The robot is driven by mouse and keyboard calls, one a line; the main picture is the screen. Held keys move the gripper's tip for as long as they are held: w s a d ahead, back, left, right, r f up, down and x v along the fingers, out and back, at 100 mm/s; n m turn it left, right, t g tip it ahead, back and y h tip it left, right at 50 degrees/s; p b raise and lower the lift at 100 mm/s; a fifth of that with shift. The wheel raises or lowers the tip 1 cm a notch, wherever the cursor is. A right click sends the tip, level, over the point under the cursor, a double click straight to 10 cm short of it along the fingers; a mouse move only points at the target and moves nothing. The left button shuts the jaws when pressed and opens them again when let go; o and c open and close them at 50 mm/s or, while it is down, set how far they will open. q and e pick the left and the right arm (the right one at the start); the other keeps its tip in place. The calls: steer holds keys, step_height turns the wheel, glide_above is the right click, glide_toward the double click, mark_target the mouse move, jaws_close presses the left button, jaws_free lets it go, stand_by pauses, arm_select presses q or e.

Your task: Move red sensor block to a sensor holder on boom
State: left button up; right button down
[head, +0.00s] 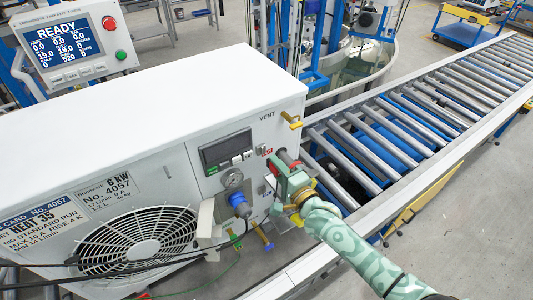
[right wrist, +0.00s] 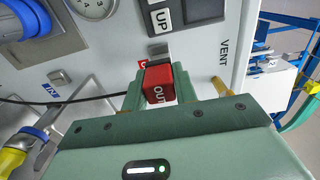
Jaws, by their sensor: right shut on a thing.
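The red sensor block (right wrist: 158,86), marked OUT, sits between the two green fingers of my right gripper (right wrist: 162,92) in the right wrist view. The fingers are shut on it, close in front of the white unit's panel. A small grey bracket (right wrist: 158,50) shows just beyond the block; I cannot tell whether they touch. In the head view my right gripper (head: 284,166) is at the unit's right front, and the block is not clear there. I cannot make out a boom with a sensor holder for certain. My left gripper is not in view.
The white unit (head: 160,105) fills the left, with a fan grille (head: 138,243), a blue fitting (head: 239,203) and a yellow VENT valve (head: 291,120). A roller conveyor (head: 430,110) runs along the right. Dark cables cross the unit's front low down.

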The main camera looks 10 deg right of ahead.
steer(key=shift+p+v, duration=0.35)
steer(key=shift+v, duration=0.45)
steer(key=shift+s+a+f+b, duration=0.15)
steer(key=shift+a+f+b, duration=0.05)
steer(key=shift+b, duration=0.1)
steer(key=s+a+f+b, duration=0.2)
steer(key=s+f+b, duration=0.1)
steer(key=s+b, duration=0.5)
steer(key=s+d+f+m+t+h+b, duration=0.1)
steer(key=s+d+m+h+b, duration=0.3)
steer(key=d+b, duration=0.6)
steer(key=s+h+b, duration=0.1)
steer(key=s+h, duration=0.1)
steer(key=s, duration=0.1)
steer(key=shift+d+f+h, duration=0.2)
steer(key=shift+f+h, duration=0.1)
steer(key=shift+h, duration=0.1)
steer(key=shift+s+a, duration=0.1)
steer(key=shift+s, duration=0.05)
